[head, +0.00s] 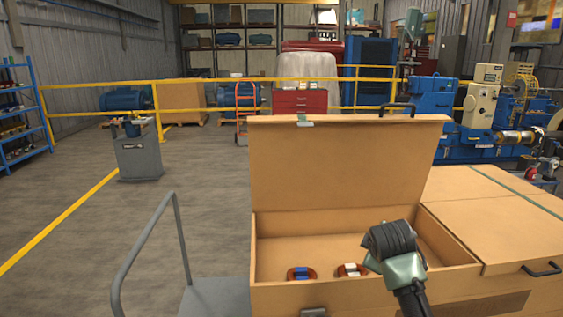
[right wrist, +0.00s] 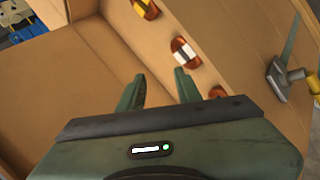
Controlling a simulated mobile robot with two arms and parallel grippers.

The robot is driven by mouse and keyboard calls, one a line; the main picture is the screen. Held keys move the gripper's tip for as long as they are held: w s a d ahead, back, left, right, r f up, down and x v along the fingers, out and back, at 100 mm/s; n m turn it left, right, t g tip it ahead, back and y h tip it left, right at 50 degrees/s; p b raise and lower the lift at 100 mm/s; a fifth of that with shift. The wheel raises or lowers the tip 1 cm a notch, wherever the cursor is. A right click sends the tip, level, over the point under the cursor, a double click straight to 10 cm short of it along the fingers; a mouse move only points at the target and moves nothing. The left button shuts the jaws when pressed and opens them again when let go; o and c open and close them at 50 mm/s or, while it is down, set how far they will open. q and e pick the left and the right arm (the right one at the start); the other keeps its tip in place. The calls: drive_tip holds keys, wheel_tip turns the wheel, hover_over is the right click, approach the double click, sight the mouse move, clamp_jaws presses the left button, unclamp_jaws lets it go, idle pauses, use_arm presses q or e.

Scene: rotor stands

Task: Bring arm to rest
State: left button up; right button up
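My right gripper (right wrist: 160,85) is open, its two green fingers apart with nothing between them. In the right wrist view it is over the inside of an open wooden crate. A copper-coloured ring with a white band (right wrist: 185,50) lies just beyond the right fingertip, apart from it. One with a yellow band (right wrist: 145,8) is at the top edge, and another ring (right wrist: 217,92) is partly hidden by the gripper body. In the head view my right arm reaches over the crate's front, hiding its fingertips. My left gripper is out of view.
The crate's raised lid (head: 345,165) stands behind its opening. Rings with blue (head: 301,273) and white (head: 351,270) bands lie inside. A closed crate (head: 500,215) adjoins at right. A grey railing (head: 150,245) stands left. Open floor (head: 200,190) lies beyond.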

drive_tip(key=s+a+f+m+g+y, duration=0.1)
drive_tip(key=s+a+f+m+g, duration=0.2)
drive_tip(key=s+f, duration=1.55)
drive_tip(key=s+f+m+g+y, duration=0.1)
drive_tip(key=s+m, duration=0.2)
drive_tip(key=s, duration=1)
drive_tip(key=s+f+m+g, duration=0.1)
drive_tip(key=s+m+g, duration=0.15)
drive_tip(key=s, duration=1.05)
wheel_tip(320, 180, down, 29)
drive_tip(key=s+a+b, duration=0.1)
drive_tip(key=s+b, duration=0.1)
drive_tip(key=b, duration=0.1)
drive_tip(key=s+d+f+g+b, duration=0.1)
drive_tip(key=s+d+f+b, duration=0.1)
drive_tip(key=s+f, duration=1.5)
wheel_tip(320, 180, down, 2)
drive_tip(key=shift+d+f+g+b, duration=0.1)
drive_tip(key=shift+d+g+b, duration=0.25)
drive_tip(key=shift+d, duration=0.15)
